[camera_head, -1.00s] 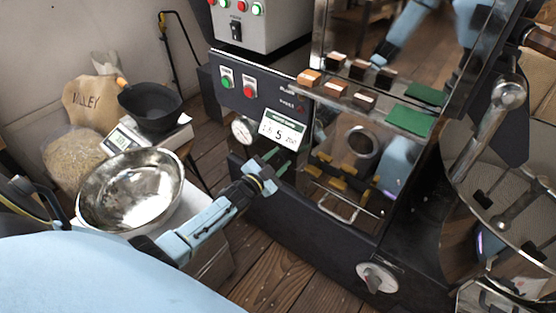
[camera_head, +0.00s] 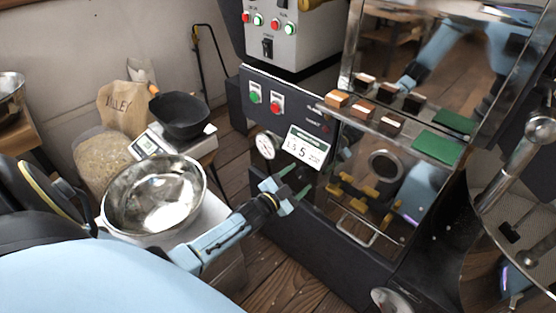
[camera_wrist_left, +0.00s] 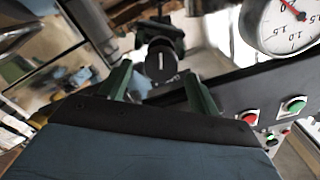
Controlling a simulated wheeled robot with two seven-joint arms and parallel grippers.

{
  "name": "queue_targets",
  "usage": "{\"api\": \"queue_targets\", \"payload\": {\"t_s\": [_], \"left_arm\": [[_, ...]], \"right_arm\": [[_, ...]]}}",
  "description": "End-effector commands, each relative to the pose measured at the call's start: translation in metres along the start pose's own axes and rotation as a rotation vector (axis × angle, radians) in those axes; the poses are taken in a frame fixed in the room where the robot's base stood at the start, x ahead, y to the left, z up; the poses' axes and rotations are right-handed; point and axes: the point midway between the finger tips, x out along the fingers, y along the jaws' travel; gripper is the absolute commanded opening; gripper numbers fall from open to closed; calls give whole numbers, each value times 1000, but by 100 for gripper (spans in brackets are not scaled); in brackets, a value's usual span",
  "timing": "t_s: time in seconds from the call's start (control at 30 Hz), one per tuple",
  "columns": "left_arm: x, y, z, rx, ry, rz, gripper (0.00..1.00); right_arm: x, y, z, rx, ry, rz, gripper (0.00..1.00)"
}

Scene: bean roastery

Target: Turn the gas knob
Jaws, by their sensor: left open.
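A black round knob (camera_wrist_left: 160,62) with a white mark shows in the left wrist view, ahead of my left gripper (camera_wrist_left: 157,74) and between its two green fingers in the picture. The fingers are open and I see no grip on the knob. In the head view my left gripper (camera_head: 297,182) is in front of the roaster's dark front, below the white "5" card. I cannot make out the black knob there. A white pressure gauge (camera_head: 267,146) is left of the card; it also shows in the wrist view (camera_wrist_left: 281,24). My right gripper is not in view.
The roaster panel has a green button (camera_head: 255,97) and a red button (camera_head: 277,103). A silver knob (camera_head: 391,301) is low on the roaster. A steel bowl (camera_head: 155,195) lies near my left forearm. A black scoop pan (camera_head: 180,117) is on the scale behind it.

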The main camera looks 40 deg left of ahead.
Motion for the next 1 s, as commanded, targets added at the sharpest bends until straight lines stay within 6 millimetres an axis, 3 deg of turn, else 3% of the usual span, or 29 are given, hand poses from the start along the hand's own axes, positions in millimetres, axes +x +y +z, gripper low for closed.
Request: {"api": "queue_targets", "payload": {"t_s": [0.53, 0.7, 1.0], "left_arm": [[-101, -1, -1, 0, -2, 1, 62], [-115, 0, 0, 0, -1, 0, 62], [-118, 0, 0, 1, 0, 0, 62]], "right_arm": [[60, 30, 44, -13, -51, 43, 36], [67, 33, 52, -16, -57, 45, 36], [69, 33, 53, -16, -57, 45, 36]]}}
